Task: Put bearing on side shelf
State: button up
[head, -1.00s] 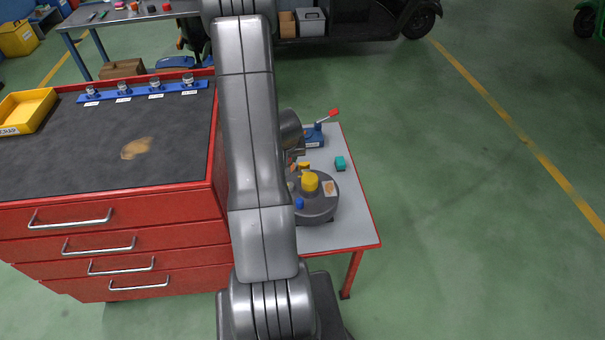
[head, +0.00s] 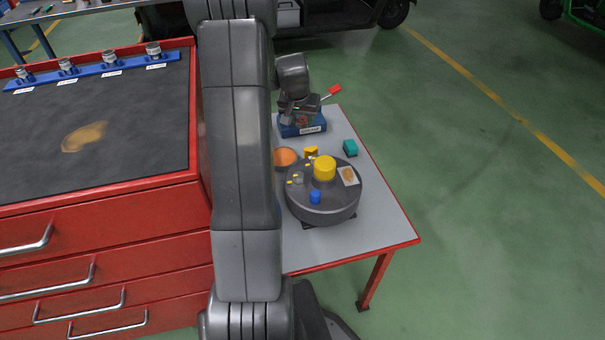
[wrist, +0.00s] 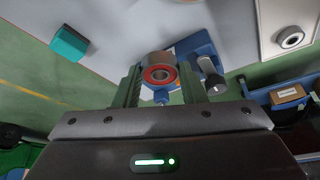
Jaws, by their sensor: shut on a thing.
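My gripper (head: 299,105) is shut on the bearing (wrist: 160,75), a metal ring with a red face and dark centre. In the wrist view, the bearing sits between the two green-grey fingers (wrist: 160,90). In the head view, the gripper appears over the blue device (head: 303,126) with a red lever at the back of the grey side table (head: 375,215). I cannot tell whether the bearing touches anything. The blue device also shows behind the bearing in the wrist view (wrist: 200,48). I cannot identify a separate side shelf.
The red drawer cabinet (head: 100,240) stands left. The table's front right is clear.

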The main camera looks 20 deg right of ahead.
aim_at(298, 123)
notch_tip(298, 123, down, 10)
jog(key=shift+r+b, duration=0.1)
jog(key=shift+b, duration=1)
jog(key=shift+f, duration=0.2)
jog(key=o, duration=1.1)
jog(key=shift+r, duration=0.25)
jog(key=p+v, duration=0.2)
jog(key=v, duration=0.9)
jog(key=shift+s+a+r, duration=0.1)
jog(key=shift+s+r, duration=0.1)
jog(key=shift+r, duration=0.15)
